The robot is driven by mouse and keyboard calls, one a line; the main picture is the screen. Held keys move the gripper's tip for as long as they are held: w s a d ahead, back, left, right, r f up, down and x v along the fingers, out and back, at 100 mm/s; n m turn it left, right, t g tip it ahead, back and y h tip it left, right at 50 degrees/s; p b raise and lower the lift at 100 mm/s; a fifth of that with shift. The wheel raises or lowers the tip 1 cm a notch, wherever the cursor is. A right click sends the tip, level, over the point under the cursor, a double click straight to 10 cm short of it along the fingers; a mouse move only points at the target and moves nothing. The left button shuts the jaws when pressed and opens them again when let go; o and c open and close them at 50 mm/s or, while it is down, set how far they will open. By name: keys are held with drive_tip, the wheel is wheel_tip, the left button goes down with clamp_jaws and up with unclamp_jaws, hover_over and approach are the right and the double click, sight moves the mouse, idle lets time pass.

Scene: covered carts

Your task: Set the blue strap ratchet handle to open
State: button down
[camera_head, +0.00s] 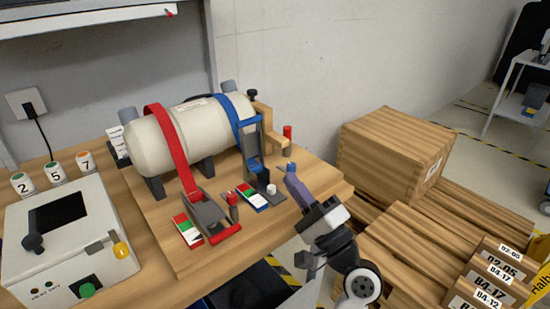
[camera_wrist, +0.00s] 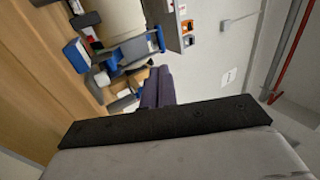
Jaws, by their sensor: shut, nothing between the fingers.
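The blue strap (camera_head: 229,106) runs over the right part of a white tank (camera_head: 151,146). Its ratchet (camera_head: 253,148), grey with blue parts, stands at the tank's front right. The handle appears raised, but its exact angle is hard to tell. A ratchet with blue ends also shows in the wrist view (camera_wrist: 134,50). My gripper (camera_head: 291,170) has purple fingers and is shut and empty, just right of the blue ratchet and apparently apart from it. In the wrist view the fingers (camera_wrist: 158,86) point toward the ratchet area.
A red strap (camera_head: 168,140) crosses the tank's left part, with its red-handled ratchet (camera_head: 207,216) low in front. A small white cylinder (camera_head: 271,190) and a red-topped post (camera_head: 287,137) stand near my gripper. A control box (camera_head: 66,235) is at left; wooden crates (camera_head: 395,150) are at right.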

drive_tip(key=p, duration=0.5)
approach(251, 123)
drive_tip(key=x, duration=0.5)
drive_tip(key=shift+w+a, duration=0.1)
drive_tip(key=shift+w, duration=0.05)
drive_tip(key=shift+w+a+r, duration=0.2)
drive_tip(key=shift+w+a, duration=0.2)
drive_tip(key=shift+w, duration=0.15)
drive_tip(key=shift+w+a+r+g+h+p, duration=0.15)
drive_tip(key=shift+w+a+g+h+p, duration=0.3)
drive_tip(key=shift+w+p, duration=0.5)
drive_tip(key=shift+s+a, duration=0.1)
drive_tip(key=shift+s, duration=0.1)
